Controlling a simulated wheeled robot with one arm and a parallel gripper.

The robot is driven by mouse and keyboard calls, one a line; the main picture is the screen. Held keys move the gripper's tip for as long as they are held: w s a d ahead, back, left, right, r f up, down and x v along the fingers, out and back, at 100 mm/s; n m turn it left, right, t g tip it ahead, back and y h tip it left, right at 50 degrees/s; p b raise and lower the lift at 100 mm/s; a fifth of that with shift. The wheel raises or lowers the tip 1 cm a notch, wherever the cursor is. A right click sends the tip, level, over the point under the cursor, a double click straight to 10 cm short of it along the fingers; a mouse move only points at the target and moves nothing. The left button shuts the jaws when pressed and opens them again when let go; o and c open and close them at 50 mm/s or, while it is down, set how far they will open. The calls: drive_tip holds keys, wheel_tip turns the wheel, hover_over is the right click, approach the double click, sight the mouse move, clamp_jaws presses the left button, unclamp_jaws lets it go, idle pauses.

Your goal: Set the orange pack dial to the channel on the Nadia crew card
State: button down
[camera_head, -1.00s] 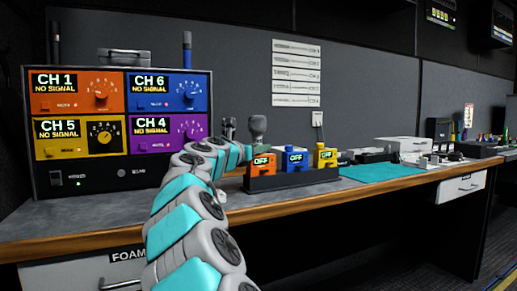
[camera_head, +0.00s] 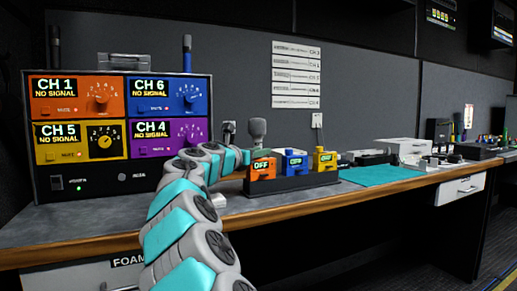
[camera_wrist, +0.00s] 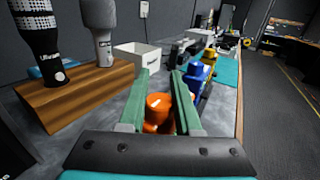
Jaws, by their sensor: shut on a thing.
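The orange pack (camera_head: 262,169) stands in the left place of a dark rack on the bench, and its display reads OFF. In the wrist view its orange dial (camera_wrist: 158,103) lies between the green fingers of my gripper (camera_wrist: 160,76), which is shut on it. The dial's markings cannot be read from here.
The blue pack (camera_head: 295,161) and yellow pack (camera_head: 325,160) stand close to the right in the same rack. A receiver unit (camera_head: 120,183) with CH 1, CH 6, CH 5 and CH 4 panels is at left. Microphones stand in a wooden block (camera_wrist: 75,96).

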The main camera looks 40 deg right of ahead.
drive_tip(key=shift+r+g+p, duration=0.25)
drive_tip(key=shift+g+p, duration=0.05)
drive_tip(key=shift+p, duration=0.2)
drive_tip(key=m+g+p, duration=0.1)
drive_tip(key=g+p, duration=0.1)
drive_tip(key=shift+s+m+p, duration=0.1)
drive_tip(key=shift+m+p, duration=0.2)
drive_tip(key=shift+m, duration=0.1)
drive_tip(key=shift+s+f+m+g+h+p, duration=0.1)
drive_tip(key=shift+f+m+g+h+p, duration=0.1)
drive_tip(key=shift+m+g, duration=0.3)
drive_tip(key=shift+s+f+m+g+h+p, duration=0.1)
drive_tip(key=shift+f+m+g, duration=0.1)
drive_tip(key=shift+g, duration=0.5)
drive_tip(key=shift+s+m+g, duration=0.1)
drive_tip(key=shift+m+g, duration=0.5)
drive_tip(key=shift+g, duration=0.3)
drive_tip(key=shift+s+r+m+g, duration=0.1)
drive_tip(key=shift+s+m+g, duration=0.1)
drive_tip(key=shift+m+g, duration=0.35)
drive_tip(key=c, duration=0.6)
unclamp_jaws()
